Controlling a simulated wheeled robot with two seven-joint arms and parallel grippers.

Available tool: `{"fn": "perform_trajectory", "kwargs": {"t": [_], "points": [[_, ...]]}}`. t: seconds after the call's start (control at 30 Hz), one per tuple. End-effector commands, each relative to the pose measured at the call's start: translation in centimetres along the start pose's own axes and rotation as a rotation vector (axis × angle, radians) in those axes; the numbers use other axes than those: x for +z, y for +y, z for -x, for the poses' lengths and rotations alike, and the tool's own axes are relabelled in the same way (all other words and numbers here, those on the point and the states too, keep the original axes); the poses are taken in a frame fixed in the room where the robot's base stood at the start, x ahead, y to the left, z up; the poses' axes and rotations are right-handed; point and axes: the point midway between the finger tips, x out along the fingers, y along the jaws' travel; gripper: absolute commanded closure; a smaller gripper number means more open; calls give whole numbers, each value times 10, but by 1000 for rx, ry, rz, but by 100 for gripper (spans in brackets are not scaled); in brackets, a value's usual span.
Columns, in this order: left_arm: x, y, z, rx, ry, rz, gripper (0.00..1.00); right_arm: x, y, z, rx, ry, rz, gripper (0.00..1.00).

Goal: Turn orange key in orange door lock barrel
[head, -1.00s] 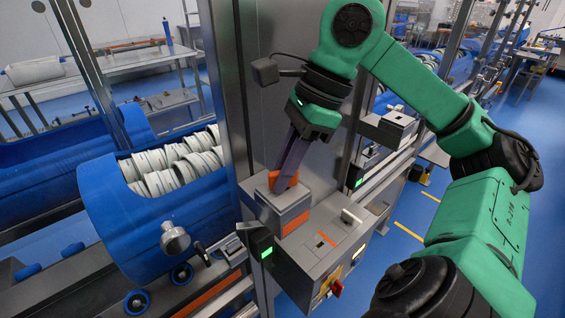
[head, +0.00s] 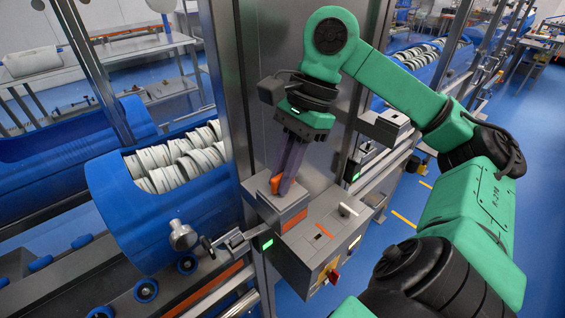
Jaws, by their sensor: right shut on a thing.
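My right gripper (head: 281,184) reaches down onto the grey lock block (head: 262,193) with the orange band (head: 293,221) at the machine's post. It is shut on the orange key (head: 275,184), which shows as an orange piece at the fingertips on top of the block. The fingers hide part of the key, and I cannot see how deep it sits in the barrel. The left gripper is not in view.
A grey control box (head: 322,237) with an orange slot and a red-yellow knob (head: 332,276) adjoins the block. A blue tub (head: 135,215) with white rings stands left. A steel post (head: 229,100) rises close behind. Blue floor is free at right.

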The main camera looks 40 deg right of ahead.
Motion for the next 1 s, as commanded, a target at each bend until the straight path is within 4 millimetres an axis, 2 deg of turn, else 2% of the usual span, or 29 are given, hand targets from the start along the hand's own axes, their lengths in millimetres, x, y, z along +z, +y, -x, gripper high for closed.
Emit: {"fn": "perform_trajectory", "kwargs": {"t": [0.27,1.0], "points": [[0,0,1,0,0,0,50,0,0,1,2,-1,7,100],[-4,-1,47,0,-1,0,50,1,0,2,108,-1,261,100]]}}
